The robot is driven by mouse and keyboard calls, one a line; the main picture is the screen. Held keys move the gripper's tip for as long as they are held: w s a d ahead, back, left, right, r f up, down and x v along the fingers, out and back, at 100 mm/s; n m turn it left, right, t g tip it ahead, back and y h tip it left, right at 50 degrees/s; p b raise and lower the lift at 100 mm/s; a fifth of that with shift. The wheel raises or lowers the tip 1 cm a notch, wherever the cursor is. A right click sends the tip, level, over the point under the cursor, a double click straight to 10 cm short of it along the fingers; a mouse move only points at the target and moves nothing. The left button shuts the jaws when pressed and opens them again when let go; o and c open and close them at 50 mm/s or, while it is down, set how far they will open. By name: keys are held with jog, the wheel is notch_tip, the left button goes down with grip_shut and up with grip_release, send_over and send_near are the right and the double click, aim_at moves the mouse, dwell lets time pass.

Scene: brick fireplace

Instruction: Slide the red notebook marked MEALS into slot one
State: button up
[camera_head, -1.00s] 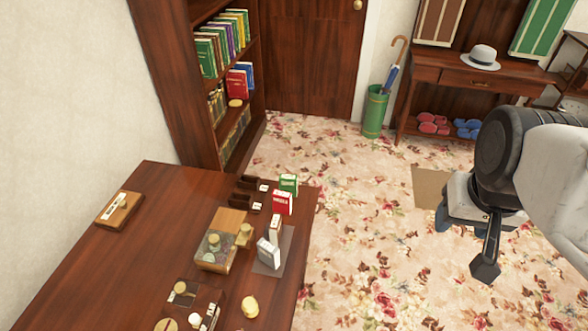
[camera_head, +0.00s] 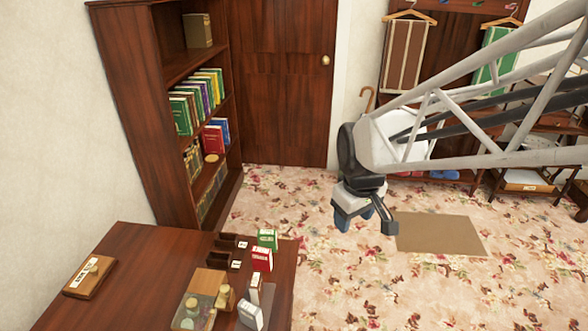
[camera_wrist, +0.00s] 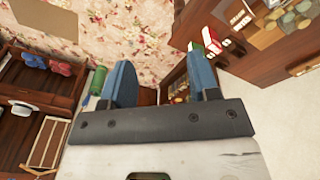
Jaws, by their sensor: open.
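The red notebook (camera_head: 262,258) stands upright near the desk's right edge, beside a green notebook (camera_head: 267,238). Its lettering is too small to read. Dark slots (camera_head: 232,240) with small white labels lie just left of the notebooks; their numbers are unreadable. My gripper (camera_head: 367,220) is open and empty, over the floor to the right of the desk and apart from the notebooks. In the wrist view, the blue fingers of my gripper (camera_wrist: 160,80) are spread, and the red notebook (camera_wrist: 211,40) shows small beyond the right finger.
A labelled wooden block (camera_head: 90,276) lies at the left. A bookcase (camera_head: 170,65) stands behind. The patterned floor (camera_head: 320,290) is open.

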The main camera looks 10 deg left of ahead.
jog(key=w+a+f+n, duration=0.3)
jog(key=w+a+f, duration=0.1)
jog(key=a, duration=0.2)
jog(key=w+a+f+n, duration=0.2)
jog(key=w+a+f, duration=0.1)
jog(key=a+f, duration=0.25)
jog(key=n+g, duration=0.1)
jog(key=n, duration=0.3)
send_over(261, 250)
notch_tip(261, 250, down, 9)
jog(key=shift+a+r, duration=0.1)
jog(key=shift+w, duration=0.1)
jog(key=shift+f, duration=1.25)
jog(key=shift+f, duration=2.65)
